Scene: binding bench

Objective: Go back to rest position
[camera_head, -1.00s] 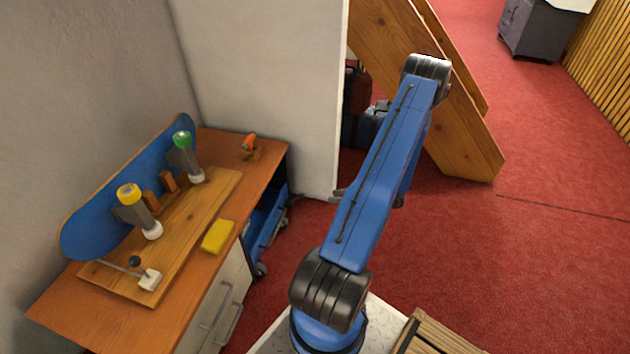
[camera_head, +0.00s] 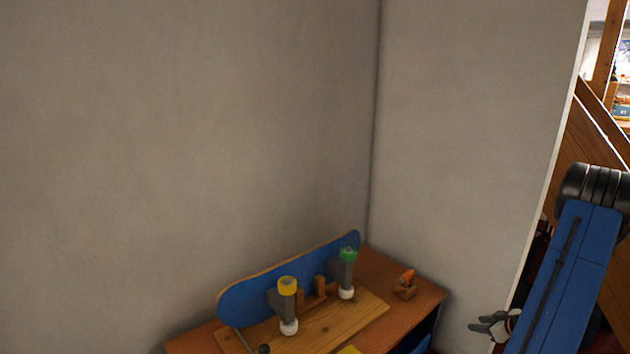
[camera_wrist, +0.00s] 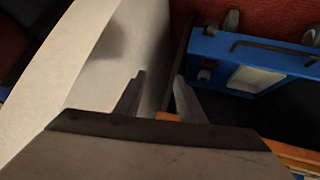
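My gripper (camera_head: 492,325) shows at the lower right of the head view, its dark fingers pointing left in front of the pale partition wall. In the wrist view its two fingertips (camera_wrist: 160,78) stand apart with nothing between them, so it is open and empty. My blue arm runs along the right edge of the head view, partly cut off.
The partition wall (camera_wrist: 92,75) and a blue cart (camera_wrist: 265,60) lie close around the gripper in the wrist view.

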